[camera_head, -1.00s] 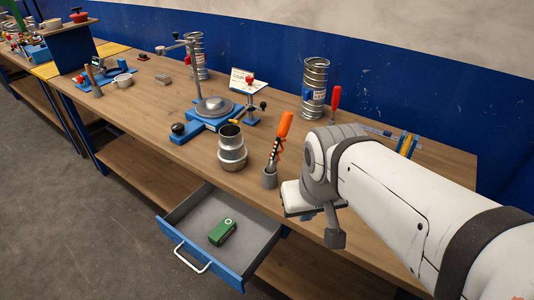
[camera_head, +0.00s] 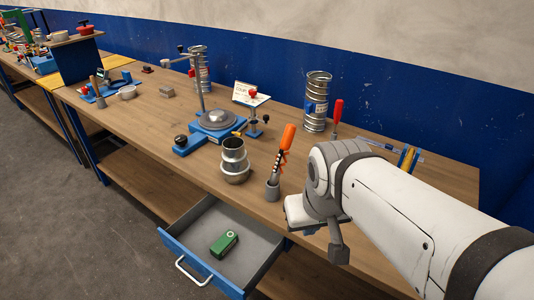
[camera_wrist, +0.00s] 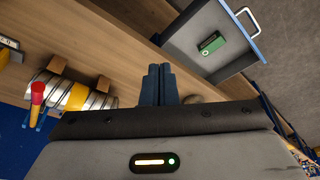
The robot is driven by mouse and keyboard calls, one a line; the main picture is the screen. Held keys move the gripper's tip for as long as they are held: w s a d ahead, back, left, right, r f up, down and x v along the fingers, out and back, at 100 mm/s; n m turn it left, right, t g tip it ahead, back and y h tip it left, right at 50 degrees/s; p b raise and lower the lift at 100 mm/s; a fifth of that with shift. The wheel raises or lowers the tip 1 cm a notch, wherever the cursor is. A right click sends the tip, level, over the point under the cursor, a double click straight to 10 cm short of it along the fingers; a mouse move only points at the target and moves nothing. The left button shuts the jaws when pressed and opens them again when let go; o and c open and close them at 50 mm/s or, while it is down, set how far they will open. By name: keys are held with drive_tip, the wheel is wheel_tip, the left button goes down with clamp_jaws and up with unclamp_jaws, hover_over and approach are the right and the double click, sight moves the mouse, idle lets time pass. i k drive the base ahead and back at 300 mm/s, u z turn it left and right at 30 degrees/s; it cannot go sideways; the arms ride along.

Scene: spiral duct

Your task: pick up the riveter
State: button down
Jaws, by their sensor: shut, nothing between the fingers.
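An orange-handled tool (camera_head: 287,140), which may be the riveter, stands tilted in a small grey cup (camera_head: 273,188) near the bench's front edge in the head view. My gripper (camera_wrist: 160,72) shows its two dark fingers pressed together in the wrist view, with nothing between them. In the head view, my wrist is just right of the cup and hides most of the fingers. I cannot make out the orange tool in the wrist view.
An open drawer (camera_head: 181,241) holds a green object (camera_head: 224,243); the drawer also shows in the wrist view (camera_wrist: 180,45). A metal duct piece (camera_head: 234,159) stands left of the cup. A taller duct (camera_head: 317,102) and a red-handled tool (camera_head: 338,110) stand behind.

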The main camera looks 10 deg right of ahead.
sight(289, 131)
drive_tip(key=u, duration=1.1)
drive_tip(key=i, duration=0.4)
drive_tip(key=z, duration=1.1)
